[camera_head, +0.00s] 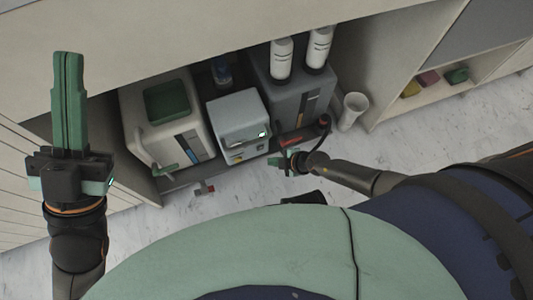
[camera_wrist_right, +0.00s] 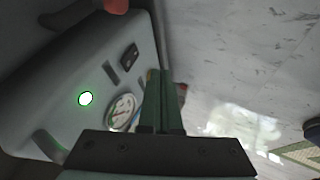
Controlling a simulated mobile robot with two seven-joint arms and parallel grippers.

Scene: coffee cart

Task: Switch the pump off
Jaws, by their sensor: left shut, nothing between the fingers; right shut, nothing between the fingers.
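The pump (camera_head: 233,115) is a pale blue-grey box in the middle of the cabinet bay, with a small lit green light on its front. In the right wrist view its panel (camera_wrist_right: 60,95) shows the glowing green light (camera_wrist_right: 85,98), a black rocker switch (camera_wrist_right: 129,57) and a round gauge (camera_wrist_right: 122,110) partly behind my gripper. My right gripper (camera_wrist_right: 166,75) is shut and empty, its tips just right of and below the switch; contact cannot be told. In the head view the right gripper (camera_head: 275,161) is small, beside the pump's front. My left gripper (camera_head: 67,56) is shut and empty, far left.
A cream container (camera_head: 130,105) with a green top stands left of the pump. A grey machine (camera_head: 262,85) with two white cylinders (camera_head: 282,60) stands right. A white cup (camera_head: 352,108) is further right. A small red-handled fitting (camera_head: 205,189) sits in front. The marble floor is clear.

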